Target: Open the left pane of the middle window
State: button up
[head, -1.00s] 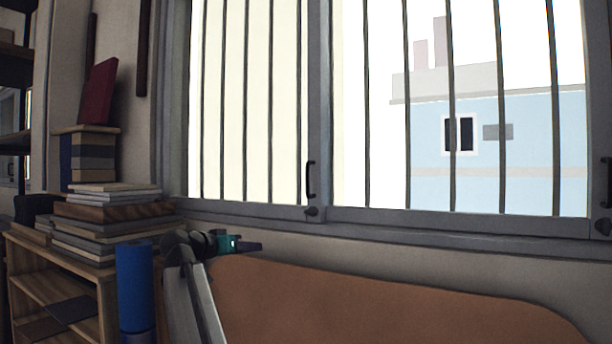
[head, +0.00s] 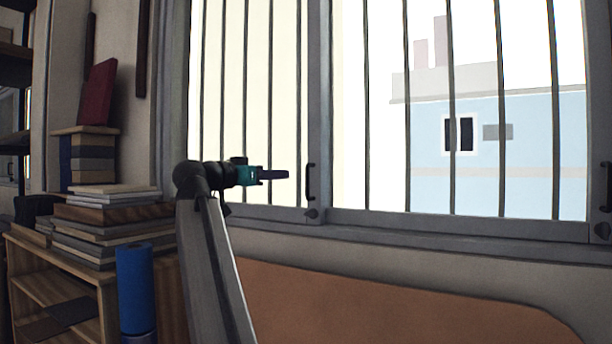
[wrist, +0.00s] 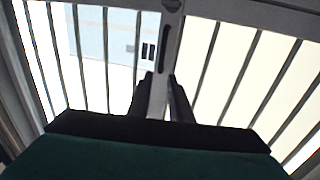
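The window's left pane (head: 228,110) has a grey frame and pale glass behind dark vertical bars. A dark upright handle (head: 310,182) sits on its right-hand frame post, with a dark round knob (head: 312,213) below. My gripper (head: 286,174) is raised before the left pane, pointing right, with its tips just left of the handle in the picture. In the wrist view the two dark fingers (wrist: 160,76) are apart with nothing between them, and the grey post shows beyond the gap. The handle (wrist: 165,48) lies ahead of the tips, apparently not touched.
The right pane (head: 380,120) shows a blue building outside, and another handle (head: 606,185) is at the far right. A wooden shelf (head: 60,270) with stacked books (head: 110,225) and a blue cylinder (head: 135,290) stand at left. A brown rounded panel (head: 400,305) is below the sill.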

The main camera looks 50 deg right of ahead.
aim_at(308, 174)
jog(key=shift+d, duration=0.1)
jog(key=d+p, duration=0.2)
jog(key=d, duration=0.2)
jog(key=d+p, duration=0.2)
jog(key=d, duration=0.3)
jog(key=d+p, duration=0.1)
jog(key=d, duration=0.3)
jog(key=shift+w+d+p, duration=0.25)
jog(key=shift+w+p, duration=0.1)
jog(key=shift+p, duration=0.05)
grip_shut()
